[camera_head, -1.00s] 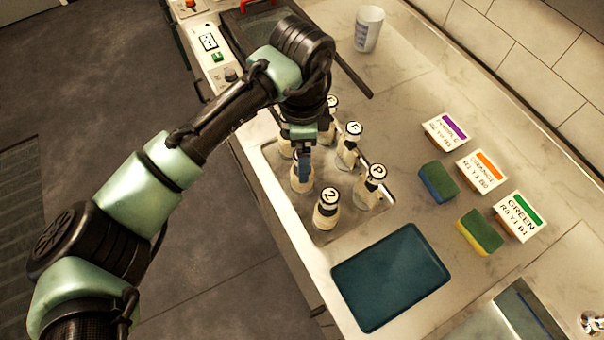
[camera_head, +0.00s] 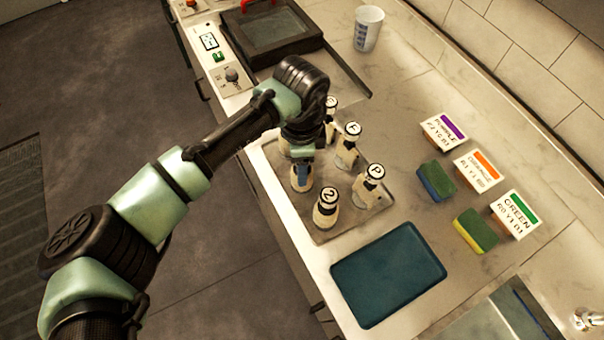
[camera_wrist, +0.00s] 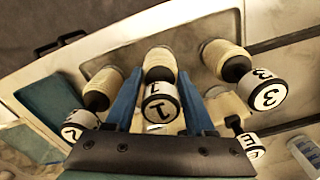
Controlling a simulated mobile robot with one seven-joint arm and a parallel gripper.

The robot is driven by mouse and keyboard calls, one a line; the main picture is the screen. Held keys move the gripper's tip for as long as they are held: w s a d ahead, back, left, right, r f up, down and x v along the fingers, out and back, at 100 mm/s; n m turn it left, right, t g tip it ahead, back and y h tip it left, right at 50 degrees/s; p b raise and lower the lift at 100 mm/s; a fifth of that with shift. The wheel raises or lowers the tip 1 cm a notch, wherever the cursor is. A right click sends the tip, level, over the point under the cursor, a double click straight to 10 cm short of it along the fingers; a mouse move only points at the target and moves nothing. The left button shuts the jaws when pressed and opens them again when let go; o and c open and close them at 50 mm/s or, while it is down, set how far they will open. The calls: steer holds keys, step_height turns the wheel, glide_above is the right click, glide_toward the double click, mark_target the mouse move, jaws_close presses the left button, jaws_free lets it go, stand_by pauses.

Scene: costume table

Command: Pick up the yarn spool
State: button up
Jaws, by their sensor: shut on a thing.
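Several cream yarn spools with dark necks and round white lettered caps stand on a tray (camera_head: 318,236). My gripper (camera_wrist: 159,74) has its blue fingers on either side of the spool marked 1 (camera_wrist: 160,60) and is shut on it. In the head view my gripper (camera_head: 302,172) points down over this spool, mostly hiding it; it looks upright, and I cannot tell whether it is clear of the tray. Spool 2 (camera_head: 325,215), spool P (camera_head: 368,190) and spool F (camera_head: 346,156) stand nearby. Spool 3 (camera_wrist: 226,60) is to the right in the wrist view.
A dark blue tray (camera_head: 388,275) lies in front. Green-yellow and green-blue sponges (camera_head: 476,231) and label cards for purple, orange and green (camera_head: 516,214) are at right. A measuring cup (camera_head: 368,28) and a lidded machine (camera_head: 272,32) are at the back.

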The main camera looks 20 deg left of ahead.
jaws_close()
steer(key=shift+r, duration=0.1)
